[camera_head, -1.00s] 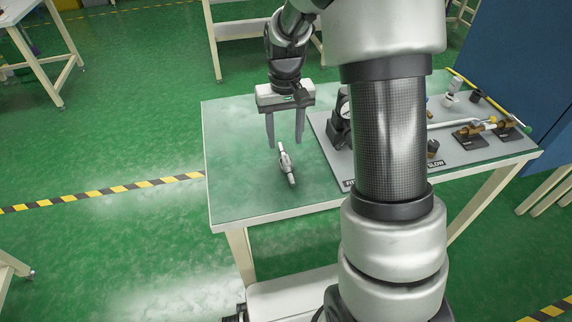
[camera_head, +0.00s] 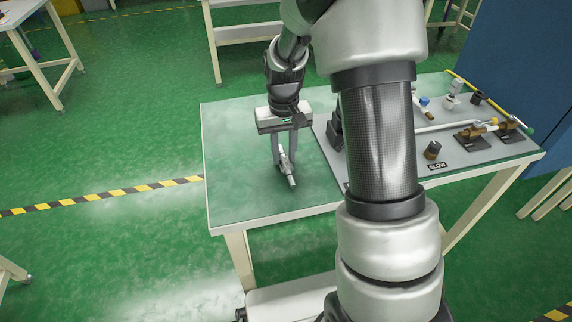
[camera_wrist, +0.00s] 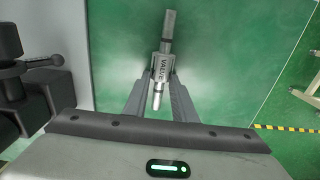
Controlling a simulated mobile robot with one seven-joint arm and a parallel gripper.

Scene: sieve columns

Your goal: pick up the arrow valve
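The arrow valve (camera_head: 290,177) is a small grey metal piece with a thicker body and thin pipe ends. It is at the left part of the green table top, at or very near the surface; I cannot tell whether it is clear of it. In the wrist view the valve (camera_wrist: 163,66) shows lettering on its body. My gripper (camera_head: 284,162) points down over it. In the wrist view the fingertips (camera_wrist: 162,80) lie against both sides of the body, closed on it, with the pipe ends sticking out beyond and between the fingers.
The table (camera_head: 233,190) is bare around the valve on the left and front. A grey board (camera_head: 470,150) with fittings, brass valves and a "SLOW" label lies to the right, partly hidden by my arm. A blue panel (camera_head: 520,70) stands beyond the table's right end.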

